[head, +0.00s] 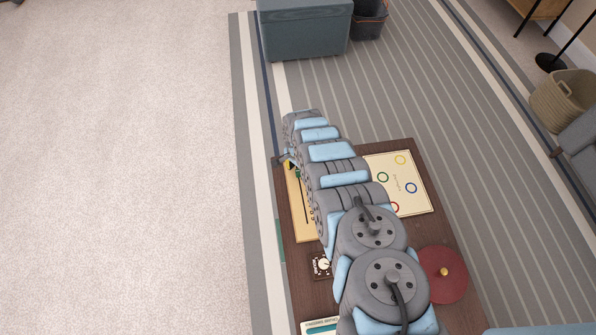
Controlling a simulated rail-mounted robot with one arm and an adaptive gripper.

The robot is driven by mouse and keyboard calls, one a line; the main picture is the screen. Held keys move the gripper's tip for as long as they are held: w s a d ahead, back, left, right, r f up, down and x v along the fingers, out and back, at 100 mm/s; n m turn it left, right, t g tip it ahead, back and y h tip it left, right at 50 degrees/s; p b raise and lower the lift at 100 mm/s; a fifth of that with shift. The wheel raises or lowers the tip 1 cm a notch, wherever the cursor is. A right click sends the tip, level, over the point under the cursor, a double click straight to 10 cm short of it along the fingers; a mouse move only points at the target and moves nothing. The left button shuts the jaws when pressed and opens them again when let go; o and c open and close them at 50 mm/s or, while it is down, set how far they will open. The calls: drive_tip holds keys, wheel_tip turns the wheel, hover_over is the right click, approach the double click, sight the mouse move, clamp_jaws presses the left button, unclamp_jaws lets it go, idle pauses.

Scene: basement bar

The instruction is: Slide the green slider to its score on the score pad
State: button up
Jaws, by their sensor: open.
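My gripper (287,161) is open at the board's far left end, small and partly hidden by my arm. I cannot tell whether it touches anything. A pale pad with a teal heading (321,325), possibly the score pad, is cut off at the bottom edge. Its writing is too small to read.
A cream board with coloured rings (398,180) lies right of my arm. A grey-blue ottoman (304,30) stands beyond the table (297,280).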

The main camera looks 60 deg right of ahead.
clamp_jaws()
idle(0.4)
